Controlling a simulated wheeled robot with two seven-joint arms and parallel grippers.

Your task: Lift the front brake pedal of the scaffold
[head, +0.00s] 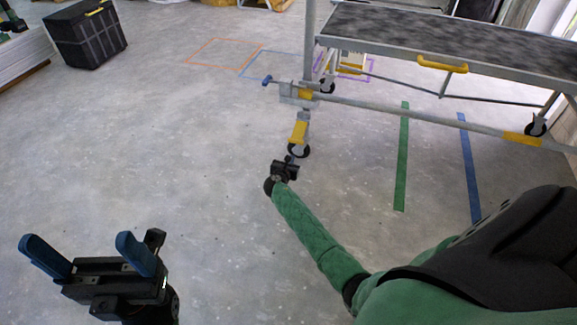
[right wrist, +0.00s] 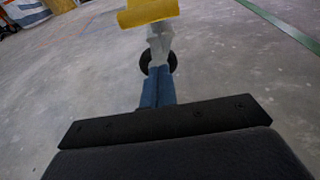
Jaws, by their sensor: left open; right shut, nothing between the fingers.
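The scaffold (head: 436,47) stands at the upper right with a grey deck. Its near front leg has a yellow part (head: 299,131) above a dark caster wheel (head: 304,151). In the right wrist view the yellow part (right wrist: 148,12) is at the top edge and the wheel (right wrist: 172,62) lies below it. I cannot pick out the brake pedal clearly. My right gripper (head: 289,160) is shut and empty, low at this wheel; its blue fingers (right wrist: 157,80) overlap the wheel in the wrist view, and I cannot tell whether they touch. My left gripper (head: 90,250) is open and empty at lower left.
A black crate (head: 86,40) stands at the upper left. Green (head: 402,155) and blue (head: 470,165) tape strips lie on the floor right of the wheel. Another scaffold caster (head: 536,126) is at far right. The grey floor at left and centre is clear.

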